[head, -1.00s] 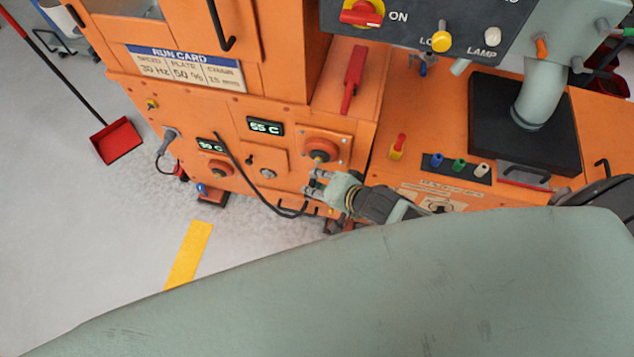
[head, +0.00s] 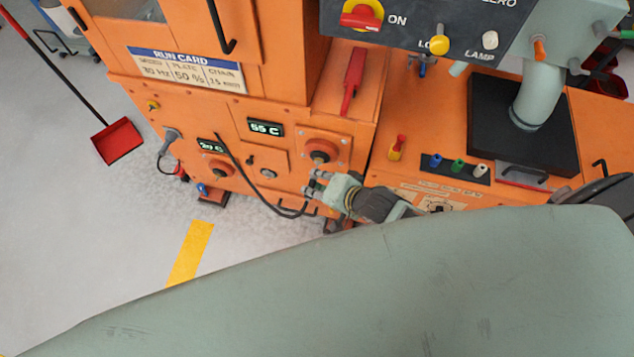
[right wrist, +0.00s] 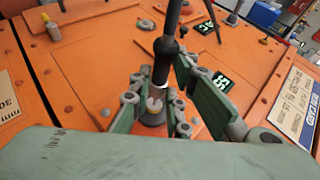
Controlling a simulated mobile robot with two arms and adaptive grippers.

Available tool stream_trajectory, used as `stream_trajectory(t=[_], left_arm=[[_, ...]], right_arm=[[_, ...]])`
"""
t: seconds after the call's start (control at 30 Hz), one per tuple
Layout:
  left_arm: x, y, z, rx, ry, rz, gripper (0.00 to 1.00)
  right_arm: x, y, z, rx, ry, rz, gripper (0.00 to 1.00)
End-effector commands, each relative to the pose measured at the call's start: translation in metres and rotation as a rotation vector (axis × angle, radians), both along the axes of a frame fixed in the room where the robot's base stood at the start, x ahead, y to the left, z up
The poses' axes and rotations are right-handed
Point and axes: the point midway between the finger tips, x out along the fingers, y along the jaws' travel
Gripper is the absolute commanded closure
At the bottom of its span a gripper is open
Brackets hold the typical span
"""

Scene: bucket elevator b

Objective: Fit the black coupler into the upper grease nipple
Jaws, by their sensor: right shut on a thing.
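My right gripper (head: 312,184) is shut on the black coupler (right wrist: 164,62), which shows between its green fingers in the right wrist view (right wrist: 155,108). A black hose (head: 262,197) runs from the orange machine's front to the gripper. The round orange boss (head: 312,146) with a dark centre is just above the fingertips in the head view; I take it as the upper nipple's place. In the wrist view a pale metal tip (right wrist: 154,105) sits below the coupler on a dark round base. Whether coupler and tip are joined, I cannot tell. My left gripper is not in view.
A second orange boss (head: 214,168) is lower left on the machine front. A red dustpan (head: 118,141) lies on the floor at left. My own arm fills the foreground.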

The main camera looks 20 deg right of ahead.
Motion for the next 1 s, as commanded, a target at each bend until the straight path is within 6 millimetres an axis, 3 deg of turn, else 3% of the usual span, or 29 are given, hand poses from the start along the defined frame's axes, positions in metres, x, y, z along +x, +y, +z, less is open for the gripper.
stream_trajectory(t=[1.0], left_arm=[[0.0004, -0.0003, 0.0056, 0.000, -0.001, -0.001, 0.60]], right_arm=[[0.0002, -0.0004, 0.0000, 0.003, -0.005, -0.001, 1.00]])
